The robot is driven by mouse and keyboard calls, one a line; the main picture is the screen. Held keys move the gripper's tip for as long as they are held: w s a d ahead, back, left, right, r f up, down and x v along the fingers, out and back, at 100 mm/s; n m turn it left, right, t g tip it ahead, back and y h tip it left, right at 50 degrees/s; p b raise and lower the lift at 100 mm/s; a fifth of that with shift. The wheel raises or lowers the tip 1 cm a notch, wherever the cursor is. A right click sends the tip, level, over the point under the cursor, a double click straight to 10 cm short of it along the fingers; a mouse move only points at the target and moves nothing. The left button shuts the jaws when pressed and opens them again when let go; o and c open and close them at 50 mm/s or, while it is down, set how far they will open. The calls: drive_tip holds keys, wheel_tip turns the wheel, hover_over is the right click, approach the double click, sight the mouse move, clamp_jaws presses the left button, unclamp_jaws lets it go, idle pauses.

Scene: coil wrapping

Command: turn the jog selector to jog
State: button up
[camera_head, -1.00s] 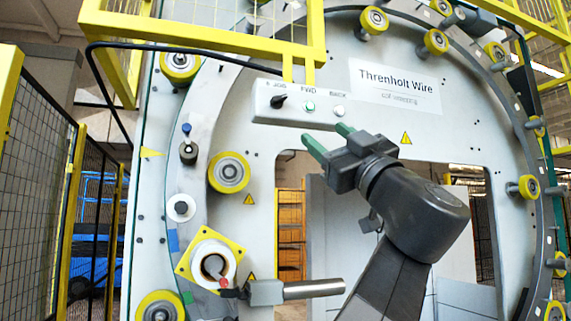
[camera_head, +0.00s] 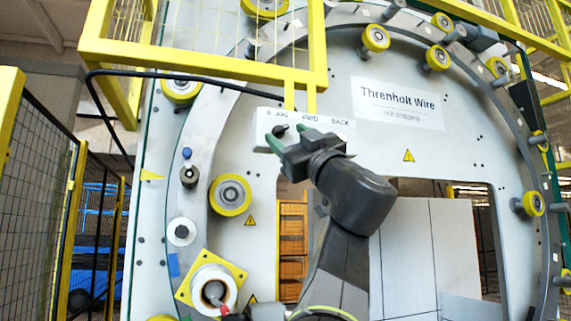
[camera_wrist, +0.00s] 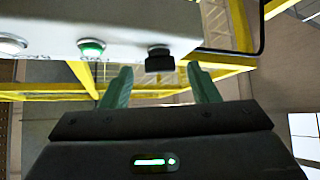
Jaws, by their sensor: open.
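The jog selector is a black knob (camera_head: 280,130) at the left end of the grey control box (camera_head: 262,119), under the label "0 JOG". Which way its pointer stands is too small to tell. In the wrist view the selector (camera_wrist: 159,60) shows between and just beyond the fingertips. My gripper (camera_head: 287,138) is open, with its green fingers spread in front of the selector. In the wrist view my gripper (camera_wrist: 163,84) has one finger to each side of the knob and appears clear of it.
Beside the selector are a green-lit FWD button (camera_wrist: 91,48) and a white BACK button (camera_wrist: 11,44), partly cut off. A yellow guard frame (camera_head: 210,59) hangs above the box. A yellow-rimmed roller (camera_head: 230,195) sits below left of it. A coil (camera_head: 232,284) is at lower left.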

drive_tip(key=shift+x, duration=0.8)
drive_tip(key=shift+c, duration=0.4)
drive_tip(key=c, duration=0.9)
drive_tip(key=shift+s+a+m+t+h+p, duration=0.15)
drive_tip(key=shift+m+t+h, duration=0.35)
drive_tip(key=shift+m, duration=0.35)
drive_tip(key=shift+s+a+m+t+h+p, duration=0.15)
drive_tip(key=shift+m+t+h, duration=0.35)
drive_tip(key=shift+m, duration=0.35)
drive_tip(key=m+t+h, duration=0.2)
drive_tip(key=m, duration=0.1)
drive_tip(key=shift+h, duration=0.3)
drive_tip(key=m+t+h+b, duration=0.1)
drive_tip(key=m+h, duration=0.1)
drive_tip(key=shift+a+f+m, duration=0.1)
drive_tip(key=shift+m, duration=0.3)
drive_tip(key=shift+w+m+t+h+b, duration=0.1)
drive_tip(key=shift+m+t+h+b, duration=0.4)
drive_tip(key=shift+m+h, duration=0.65)
